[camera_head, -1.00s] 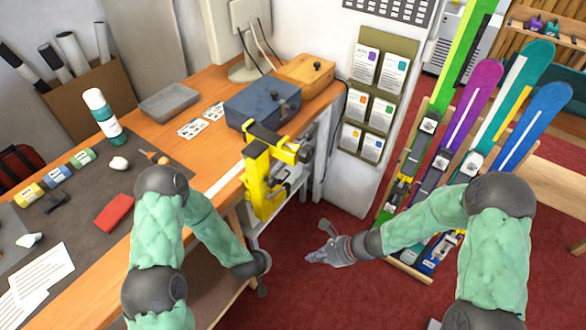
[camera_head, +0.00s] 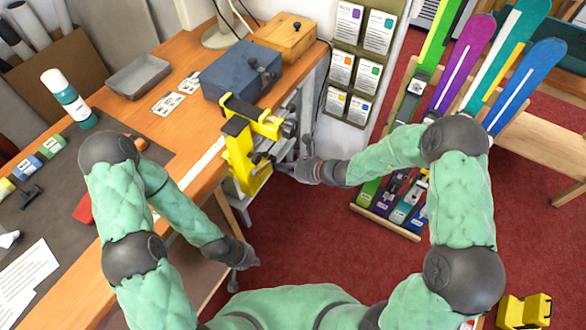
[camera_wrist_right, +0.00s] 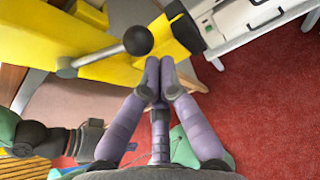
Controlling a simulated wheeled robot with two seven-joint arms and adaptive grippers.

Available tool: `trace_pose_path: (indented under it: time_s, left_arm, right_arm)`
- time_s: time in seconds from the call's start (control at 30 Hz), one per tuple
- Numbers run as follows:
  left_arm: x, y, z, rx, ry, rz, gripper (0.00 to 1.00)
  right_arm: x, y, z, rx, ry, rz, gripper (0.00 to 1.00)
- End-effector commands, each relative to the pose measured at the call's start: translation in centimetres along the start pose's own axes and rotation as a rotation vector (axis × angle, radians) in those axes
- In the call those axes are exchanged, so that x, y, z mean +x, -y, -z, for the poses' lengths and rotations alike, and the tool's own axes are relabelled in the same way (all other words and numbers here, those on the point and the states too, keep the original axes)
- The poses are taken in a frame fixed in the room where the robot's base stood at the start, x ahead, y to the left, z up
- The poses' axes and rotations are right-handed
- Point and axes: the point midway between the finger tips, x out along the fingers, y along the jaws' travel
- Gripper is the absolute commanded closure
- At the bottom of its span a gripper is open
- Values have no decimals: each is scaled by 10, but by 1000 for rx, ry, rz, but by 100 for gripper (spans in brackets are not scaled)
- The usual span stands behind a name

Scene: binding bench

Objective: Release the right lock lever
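A yellow clamp (camera_head: 240,155) with black parts stands at the bench's right edge. In the right wrist view its yellow body (camera_wrist_right: 100,68) carries a metal lever (camera_wrist_right: 98,56) ending in a black ball knob (camera_wrist_right: 138,40). I cannot tell for sure that this is the right lock lever. My right gripper (camera_head: 284,167) is beside the clamp's right side. In the wrist view the right gripper's fingertips (camera_wrist_right: 159,62) are together just below the knob, apparently apart from it, with nothing seen between them.
A blue box (camera_head: 240,72), a wooden box (camera_head: 289,38) and a grey tray (camera_head: 138,77) stand on the bench behind the clamp. Skis (camera_head: 462,65) stand in a rack at the right. The red carpet (camera_head: 310,235) before the clamp is clear.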

Motion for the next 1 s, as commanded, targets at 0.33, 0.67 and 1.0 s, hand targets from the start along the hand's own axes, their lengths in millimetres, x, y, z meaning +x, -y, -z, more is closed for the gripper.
trace_pose_path:
  time_s: [0.33,0.67,1.0]
  left_arm:
    - [6,2,0,-1,-1,0,100]
    - [4,1,0,-1,-1,0,100]
    - [-5,-2,0,-1,-1,0,100]
  right_arm:
    - [21,0,0,0,-1,1,100]
    - [19,1,-2,0,-1,1,100]
    - [12,4,-16,-3,6,3,100]
